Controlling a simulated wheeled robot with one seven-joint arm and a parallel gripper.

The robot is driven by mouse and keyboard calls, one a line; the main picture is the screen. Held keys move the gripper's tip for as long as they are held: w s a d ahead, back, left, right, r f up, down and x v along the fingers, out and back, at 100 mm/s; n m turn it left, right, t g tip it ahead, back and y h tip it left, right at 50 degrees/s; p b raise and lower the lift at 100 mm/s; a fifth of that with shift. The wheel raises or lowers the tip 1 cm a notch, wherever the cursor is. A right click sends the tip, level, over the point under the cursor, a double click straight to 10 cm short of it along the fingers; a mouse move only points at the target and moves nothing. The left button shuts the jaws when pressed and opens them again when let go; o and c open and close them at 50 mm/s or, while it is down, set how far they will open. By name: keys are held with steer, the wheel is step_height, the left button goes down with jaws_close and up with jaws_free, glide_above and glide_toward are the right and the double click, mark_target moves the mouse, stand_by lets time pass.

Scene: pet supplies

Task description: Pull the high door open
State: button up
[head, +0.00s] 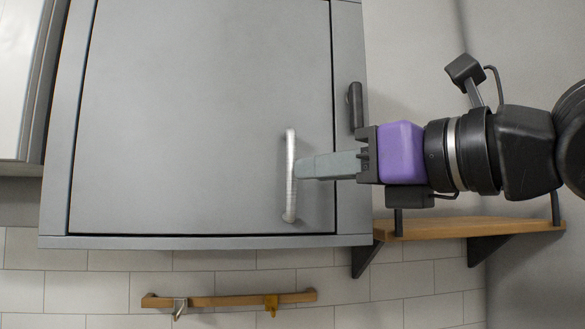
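The high door (200,110) is the flat grey front of a wall cabinet, and it looks closed, flush in its frame. A vertical silver handle (290,200) stands near its lower right edge. My gripper (306,167) comes in from the right, level with the middle of the handle. Its grey fingertips meet the handle's right side in the picture. The fingers overlap in this view, so I cannot tell whether they grip the handle, touch it or stop just short.
A dark latch-like piece (355,107) sits on the cabinet's right frame. A wooden shelf (480,228) on black brackets is below my arm at right. A wooden hook rail (230,300) hangs below the cabinet. Another cabinet (22,80) stands at the left edge.

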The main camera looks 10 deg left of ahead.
mark_target(291, 213)
steer(key=p+x, duration=0.1)
steer(key=x, duration=0.5)
steer(key=shift+c, duration=0.2)
jaws_close()
steer(key=shift+s, duration=0.1)
stand_by(1.1)
